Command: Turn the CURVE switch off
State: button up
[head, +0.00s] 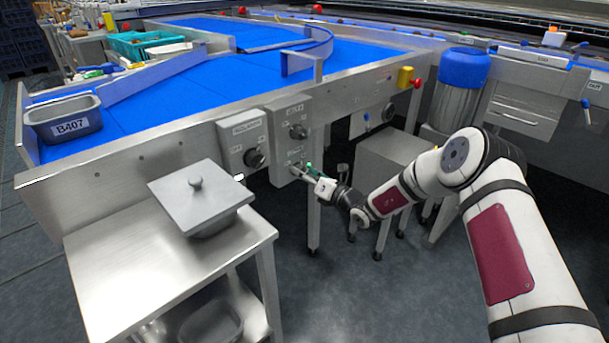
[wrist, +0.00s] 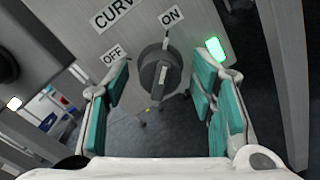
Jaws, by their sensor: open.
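The CURVE switch (wrist: 160,72) is a dark grey rotary knob on a grey panel in the wrist view. Its white pointer mark aims up at the ON label (wrist: 171,15); the OFF label (wrist: 112,54) is to its left. A green lamp (wrist: 215,48) glows right of the knob. My gripper (wrist: 160,80) is open, with one teal-padded finger on each side of the knob. I cannot tell whether either finger touches it. In the head view my gripper (head: 305,170) is at the lower part of the right-hand control box, hiding most of the switch there.
Another knob (head: 297,131) sits above on the same box. A separate switch box (head: 243,140) stands just to its left. A steel table (head: 100,265) with a lidded pan (head: 200,195) is front left. The blue conveyor (head: 200,75) runs behind. Open floor lies below my arm.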

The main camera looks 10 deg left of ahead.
jog(key=shift+c, duration=0.2)
jog(key=c, duration=1.1)
jog(key=shift+n, duration=0.3)
jog(key=n, duration=0.4)
jog(key=shift+p, duration=0.4)
jog(key=n, duration=0.4)
jog(key=shift+n+p, duration=0.35)
jog(key=shift+n, duration=0.05)
jog(key=n, duration=0.4)
jog(key=shift+n+p, duration=0.3)
jog(key=shift+p, duration=0.1)
jog(key=shift+n+p, duration=0.35)
jog(key=shift+n, duration=1.65)
